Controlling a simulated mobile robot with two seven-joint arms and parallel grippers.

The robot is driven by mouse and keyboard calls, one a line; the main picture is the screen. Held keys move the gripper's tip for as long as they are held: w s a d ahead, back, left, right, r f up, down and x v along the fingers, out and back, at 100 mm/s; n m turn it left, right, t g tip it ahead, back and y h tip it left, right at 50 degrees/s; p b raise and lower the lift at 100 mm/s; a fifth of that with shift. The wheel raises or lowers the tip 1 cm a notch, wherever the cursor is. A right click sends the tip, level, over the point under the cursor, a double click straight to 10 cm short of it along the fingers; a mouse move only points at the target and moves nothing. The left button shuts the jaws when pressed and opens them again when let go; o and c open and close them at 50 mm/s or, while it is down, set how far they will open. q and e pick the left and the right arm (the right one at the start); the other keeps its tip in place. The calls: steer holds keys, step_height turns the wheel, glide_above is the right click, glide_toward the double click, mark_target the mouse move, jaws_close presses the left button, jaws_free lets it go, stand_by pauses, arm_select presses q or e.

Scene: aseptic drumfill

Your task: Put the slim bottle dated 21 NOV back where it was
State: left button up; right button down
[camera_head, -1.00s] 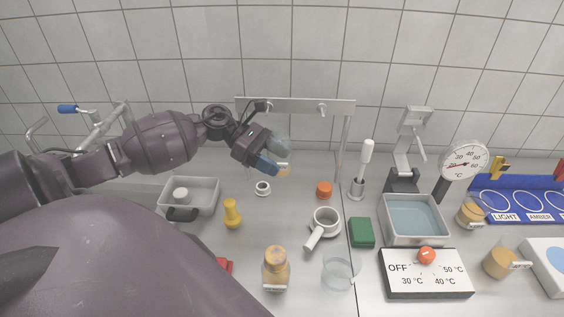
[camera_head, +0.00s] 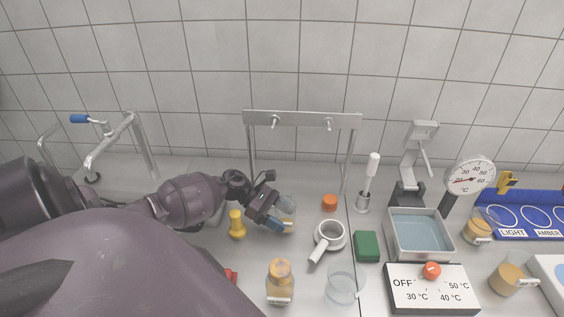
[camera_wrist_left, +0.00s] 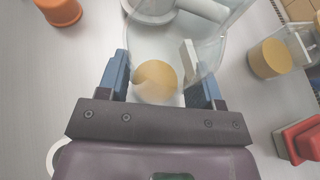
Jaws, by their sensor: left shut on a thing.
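My left gripper (camera_head: 272,222) is shut on a clear glass bottle (camera_head: 288,207) with a white tag and a little amber content. In the left wrist view the blue fingers of the gripper (camera_wrist_left: 160,80) stand on either side of this clear bottle (camera_wrist_left: 150,48). The date on its tag is not legible, and I cannot tell whether its base touches the counter. Another bottle with amber content (camera_head: 279,285) stands upright at the front, its tag also too small to read. My right gripper is not in view.
The white ring with a handle (camera_head: 331,233), orange cap (camera_head: 330,202) and yellow piece (camera_head: 237,224) are close to the held bottle. An empty glass beaker (camera_head: 343,285), green block (camera_head: 367,246) and water bath (camera_head: 420,256) stand to the right. A metal rail (camera_head: 302,118) rises behind.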

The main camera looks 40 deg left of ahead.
arm_select(q)
steer(key=shift+f, duration=0.75)
steer(key=shift+f, duration=0.2)
steer(key=o, duration=0.7)
steer(key=shift+r, duration=0.1)
